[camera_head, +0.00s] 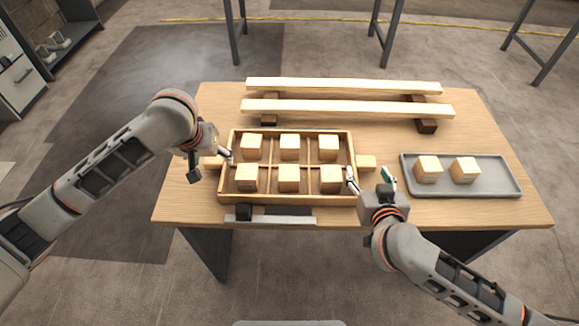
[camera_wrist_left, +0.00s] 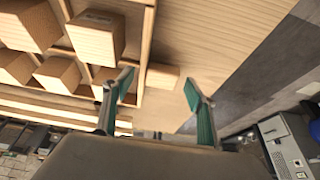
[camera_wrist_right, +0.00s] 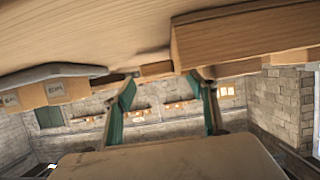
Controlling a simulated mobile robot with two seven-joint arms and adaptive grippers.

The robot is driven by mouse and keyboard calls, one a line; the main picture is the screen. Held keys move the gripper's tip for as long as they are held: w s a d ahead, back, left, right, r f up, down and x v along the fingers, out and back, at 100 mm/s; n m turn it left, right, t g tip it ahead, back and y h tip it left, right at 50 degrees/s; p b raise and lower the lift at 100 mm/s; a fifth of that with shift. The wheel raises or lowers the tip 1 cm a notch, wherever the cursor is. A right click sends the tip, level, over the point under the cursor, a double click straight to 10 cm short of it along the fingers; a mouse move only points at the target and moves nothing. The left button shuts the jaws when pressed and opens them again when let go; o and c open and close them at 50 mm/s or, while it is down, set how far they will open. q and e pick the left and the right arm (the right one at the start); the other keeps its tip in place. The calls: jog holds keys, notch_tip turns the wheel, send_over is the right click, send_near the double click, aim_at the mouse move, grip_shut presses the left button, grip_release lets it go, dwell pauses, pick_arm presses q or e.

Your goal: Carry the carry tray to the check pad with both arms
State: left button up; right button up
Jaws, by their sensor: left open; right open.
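The carry tray (camera_head: 288,200) is a wooden tray with compartments, holding several pale wooden blocks, on the table. A short handle block sticks out at its left side and another (camera_head: 366,162) at its right. My left gripper (camera_head: 211,165) is open at the left handle; the left wrist view shows that handle (camera_wrist_left: 162,77) between and beyond the spread fingers. My right gripper (camera_head: 369,180) is open just in front of the right handle. The right wrist view shows the tray's wall (camera_wrist_right: 245,42) above the spread fingers. I cannot clearly identify the check pad.
A grey tray (camera_head: 500,186) with two wooden blocks lies at the right of the table (camera_head: 190,200). Two long pale beams (camera_head: 345,107) rest on dark supports behind the carry tray. A flat light strip (camera_head: 285,219) with a dark block lies along the front edge.

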aim_at(215, 162)
pick_arm(q)
jog(key=shift+x, duration=1.95)
pick_arm(e)
jog(key=shift+x, duration=3.05)
pick_arm(q)
jog(key=c, duration=1.2)
pick_arm(e)
jog(key=c, duration=1.2)
pick_arm(q)
jog(key=shift+c, duration=0.2)
pick_arm(e)
jog(key=shift+c, duration=0.2)
